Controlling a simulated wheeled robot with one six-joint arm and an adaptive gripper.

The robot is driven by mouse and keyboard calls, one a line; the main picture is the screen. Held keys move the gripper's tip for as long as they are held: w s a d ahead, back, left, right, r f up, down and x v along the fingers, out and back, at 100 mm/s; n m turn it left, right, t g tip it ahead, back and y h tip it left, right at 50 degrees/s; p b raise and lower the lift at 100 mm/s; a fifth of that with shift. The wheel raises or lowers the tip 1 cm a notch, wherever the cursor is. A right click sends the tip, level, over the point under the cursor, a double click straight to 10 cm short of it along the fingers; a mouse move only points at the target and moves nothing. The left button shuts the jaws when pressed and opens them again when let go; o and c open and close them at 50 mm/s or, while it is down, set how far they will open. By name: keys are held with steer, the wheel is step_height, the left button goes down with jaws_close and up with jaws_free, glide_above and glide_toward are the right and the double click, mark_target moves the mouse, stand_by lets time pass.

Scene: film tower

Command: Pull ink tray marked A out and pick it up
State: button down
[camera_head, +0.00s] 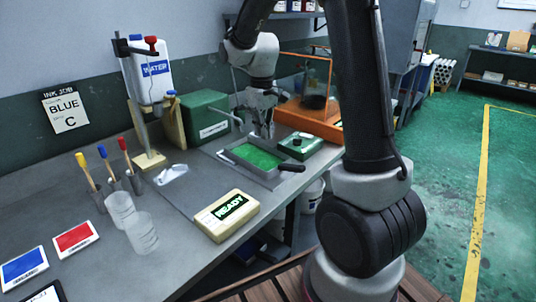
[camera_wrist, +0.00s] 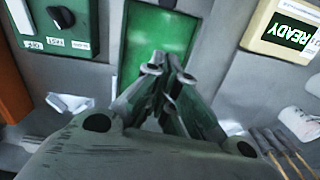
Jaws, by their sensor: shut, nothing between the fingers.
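No tray with a readable letter A shows in either view. A shallow grey tray (camera_head: 236,166) with a bright green inside sits on the bench; the green surface (camera_wrist: 157,38) fills the upper middle of the wrist view. A dark handle lies at its right end. I cannot tell whether this is an ink tray. My gripper (camera_head: 264,130) points down above the far side of the grey tray. In the wrist view my gripper (camera_wrist: 168,66) has its fingers together in front of the green surface, with nothing held.
A cream READY box (camera_head: 227,215) stands in front of the tray, and a green knob box (camera_head: 300,146) behind it to the right. An orange-framed case (camera_head: 310,116), a water canister (camera_head: 152,75), clear cups (camera_head: 120,208) and brushes crowd the bench. Green floor at right is open.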

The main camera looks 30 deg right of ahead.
mark_target(269, 168)
steer(key=f, duration=0.9)
steer(key=shift+w, duration=0.25)
steer(key=s, duration=0.2)
steer(key=d, duration=0.1)
steer(key=shift+s+f, duration=0.4)
steer(key=shift+s+d, duration=0.15)
steer(key=shift+s, duration=0.35)
steer(key=shift+s, duration=0.1)
